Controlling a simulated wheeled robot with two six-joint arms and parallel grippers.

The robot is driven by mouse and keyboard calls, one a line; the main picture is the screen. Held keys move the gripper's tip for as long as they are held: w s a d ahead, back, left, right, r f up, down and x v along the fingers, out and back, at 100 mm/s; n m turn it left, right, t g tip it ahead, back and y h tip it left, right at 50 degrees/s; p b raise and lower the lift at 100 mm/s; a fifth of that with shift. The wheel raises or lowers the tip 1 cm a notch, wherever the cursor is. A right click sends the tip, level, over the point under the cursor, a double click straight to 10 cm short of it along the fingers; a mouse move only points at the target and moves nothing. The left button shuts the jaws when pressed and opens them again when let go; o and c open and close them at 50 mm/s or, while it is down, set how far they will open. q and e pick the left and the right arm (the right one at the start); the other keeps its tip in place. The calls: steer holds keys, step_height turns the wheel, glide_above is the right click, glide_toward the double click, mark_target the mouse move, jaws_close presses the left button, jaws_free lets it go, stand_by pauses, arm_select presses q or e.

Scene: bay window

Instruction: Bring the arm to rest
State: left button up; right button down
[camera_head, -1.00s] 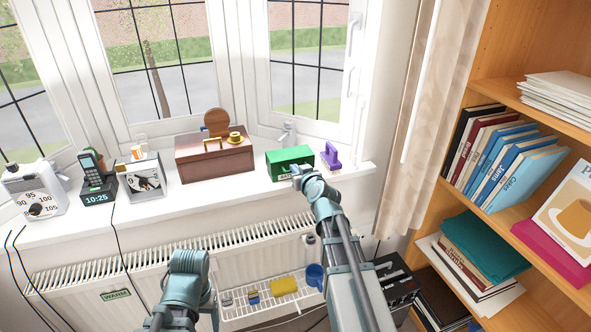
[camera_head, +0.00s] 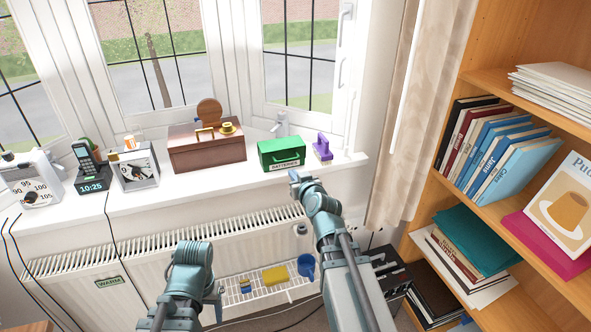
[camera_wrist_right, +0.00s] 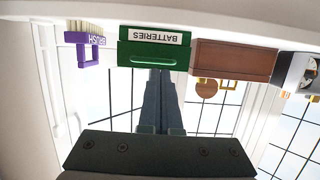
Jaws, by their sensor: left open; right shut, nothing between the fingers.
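My right arm reaches up over the radiator toward the window sill in the head view. Its gripper (camera_head: 295,178) is shut and empty, just in front of the sill and below the green batteries box (camera_head: 282,154). In the right wrist view the shut fingers (camera_wrist_right: 160,95) extend toward the same green box (camera_wrist_right: 153,48), which appears upside down; a gap to it cannot be judged there. My left arm is folded low in front of the radiator. Its gripper (camera_head: 217,297) is open and empty, partly hidden behind its own wrist.
On the sill stand a purple brush (camera_head: 322,148), a brown wooden box (camera_head: 207,151), a clock (camera_head: 135,169), a phone dock (camera_head: 91,170) and a white dial device (camera_head: 32,182). A bookcase (camera_head: 450,82) stands right.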

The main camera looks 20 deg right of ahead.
steer(key=shift+s+f, duration=0.35)
steer(key=shift+s, duration=0.3)
steer(key=s+a+f+n+g+y+p, duration=0.15)
steer(key=s+a+f+g, duration=0.3)
steer(key=a, duration=0.45)
steer(key=s+a+f+n+g+y+p, duration=0.15)
steer(key=s+a+f+g, duration=0.3)
steer(key=a, duration=0.45)
steer(key=s+a+f+n+g+h+p, duration=0.1)
steer(key=s+g, duration=0.5)
steer(key=s, duration=0.9)
steer(key=shift+s+a+f+h, duration=0.15)
steer(key=shift+a+f+h, duration=0.5)
steer(key=shift+h, duration=0.75)
